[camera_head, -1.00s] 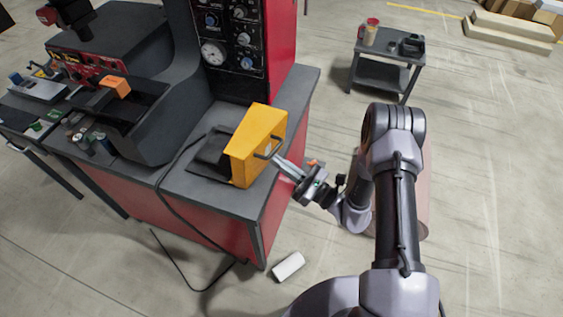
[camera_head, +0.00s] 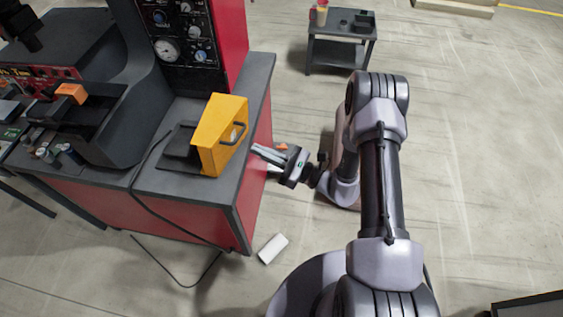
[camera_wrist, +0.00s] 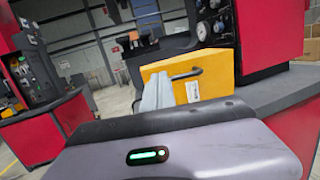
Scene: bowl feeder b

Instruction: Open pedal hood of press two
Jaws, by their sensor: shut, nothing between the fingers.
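The yellow pedal hood (camera_head: 221,132) stands on the dark top of the red press bench, with a black handle (camera_head: 233,133) on its side facing my arm. It also shows in the wrist view (camera_wrist: 213,79), where its handle (camera_wrist: 187,74) is partly hidden by my fingers. A dark flat piece, perhaps the pedal (camera_head: 184,142), lies at the hood's left side. My gripper (camera_head: 256,151) is shut and empty, just right of the hood and apart from the handle. In the wrist view the shut fingers (camera_wrist: 156,92) point toward the hood.
The press (camera_head: 178,52) with gauge and knobs rises behind the hood. A black cable (camera_head: 138,200) hangs over the bench front. A grey cart (camera_head: 340,50) stands at the back. The floor on the right is mostly clear.

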